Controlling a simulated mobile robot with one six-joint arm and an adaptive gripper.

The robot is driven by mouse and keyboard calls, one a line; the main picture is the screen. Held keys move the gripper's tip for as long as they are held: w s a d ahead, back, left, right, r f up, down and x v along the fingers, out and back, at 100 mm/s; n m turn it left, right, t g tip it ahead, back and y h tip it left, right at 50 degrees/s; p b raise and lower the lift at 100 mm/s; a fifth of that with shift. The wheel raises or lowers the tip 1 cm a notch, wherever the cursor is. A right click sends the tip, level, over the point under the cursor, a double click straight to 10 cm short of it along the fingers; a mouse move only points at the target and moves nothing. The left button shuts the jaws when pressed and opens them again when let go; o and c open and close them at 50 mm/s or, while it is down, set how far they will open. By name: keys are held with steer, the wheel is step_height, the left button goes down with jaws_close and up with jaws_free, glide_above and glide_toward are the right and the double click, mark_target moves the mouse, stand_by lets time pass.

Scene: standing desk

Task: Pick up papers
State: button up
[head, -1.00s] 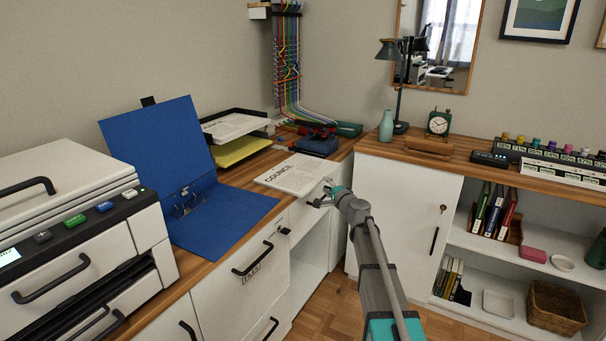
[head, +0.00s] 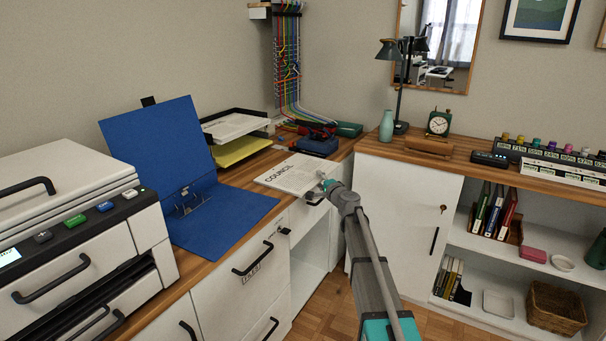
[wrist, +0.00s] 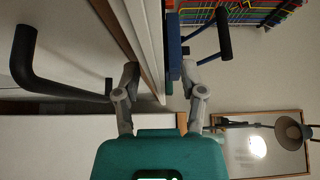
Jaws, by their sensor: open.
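The papers are a white stack with the printed heading "COUNCIL" (head: 290,174), lying flat at the front edge of the wooden desk. In the wrist view they show edge-on as a white strip (wrist: 153,45) between my fingers. My gripper (head: 322,181) is at the right end of the papers, near the desk edge. In the wrist view my gripper (wrist: 160,76) is open, with one finger on each side of the strip. I cannot tell whether either finger touches the papers.
A blue open binder (head: 215,213) lies left of the papers, beside a printer (head: 70,215). Paper trays (head: 236,125) and a blue device (head: 318,146) stand behind. A drawer handle (head: 252,262) juts out below the desk edge; a black handle (wrist: 50,85) shows close by in the wrist view.

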stand_by(0.4)
jaws_close()
